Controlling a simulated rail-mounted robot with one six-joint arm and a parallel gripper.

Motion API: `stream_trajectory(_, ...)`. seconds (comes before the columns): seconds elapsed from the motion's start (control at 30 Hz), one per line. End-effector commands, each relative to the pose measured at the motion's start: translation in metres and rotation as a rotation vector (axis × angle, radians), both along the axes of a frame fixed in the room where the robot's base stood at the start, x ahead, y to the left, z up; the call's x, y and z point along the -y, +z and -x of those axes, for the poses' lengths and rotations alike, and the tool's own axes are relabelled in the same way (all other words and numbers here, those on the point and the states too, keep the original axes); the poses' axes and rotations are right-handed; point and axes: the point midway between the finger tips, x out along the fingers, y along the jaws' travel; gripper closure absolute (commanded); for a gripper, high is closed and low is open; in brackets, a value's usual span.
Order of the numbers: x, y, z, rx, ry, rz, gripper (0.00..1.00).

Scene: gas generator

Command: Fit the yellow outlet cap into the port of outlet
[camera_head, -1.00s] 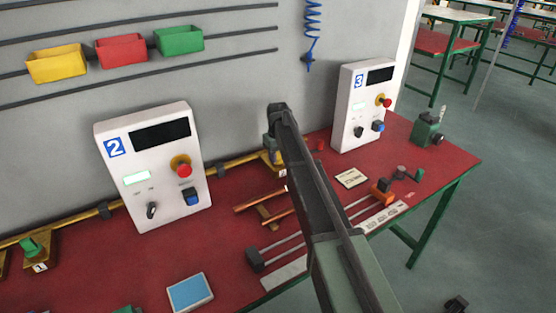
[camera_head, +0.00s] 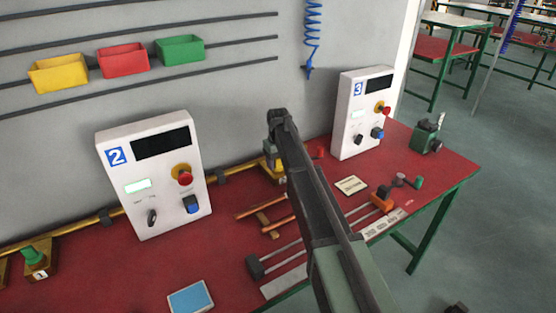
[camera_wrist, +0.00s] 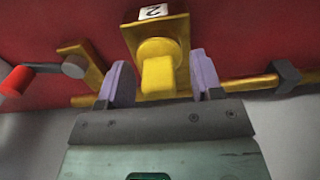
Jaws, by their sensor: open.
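In the wrist view, the yellow outlet cap (camera_wrist: 158,76) stands at the round yellow port of the outlet (camera_wrist: 178,28), which carries a label "2". The cap looks in line with the port, but I cannot tell how deep it sits. My gripper (camera_wrist: 160,82) is open, with one purple finger on each side of the cap and visible gaps between. In the head view, my arm partly covers the outlet (camera_head: 270,178) at the back of the red table, and the fingers and cap cannot be made out.
A brass pipe (camera_wrist: 245,83) runs beside the outlet with a dark clamp (camera_wrist: 287,77). A red-handled valve (camera_wrist: 18,80) is at left. Control box 2 (camera_head: 152,172) and control box 3 (camera_head: 362,112) stand on the red table (camera_head: 110,285). A green cap (camera_head: 34,254) sits at outlet 1.

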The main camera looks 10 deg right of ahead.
Motion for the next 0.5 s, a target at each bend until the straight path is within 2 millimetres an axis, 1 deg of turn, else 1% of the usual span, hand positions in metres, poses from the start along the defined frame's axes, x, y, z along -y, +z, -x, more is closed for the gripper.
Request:
stream_trajectory(0.03,0.000,0.026,-0.001,0.001,0.000,0.000,0.40)
stream_trajectory(0.23,0.000,0.084,-0.003,0.003,0.000,0.000,0.40)
stream_trajectory(0.3,0.000,0.098,-0.004,0.003,-0.001,0.000,0.40)
stream_trajectory(0.37,0.000,0.106,-0.004,0.004,-0.001,0.000,0.40)
stream_trajectory(0.43,0.000,0.111,-0.005,0.004,-0.001,0.000,0.40)
stream_trajectory(0.5,0.000,0.111,-0.005,0.004,-0.001,0.000,0.40)
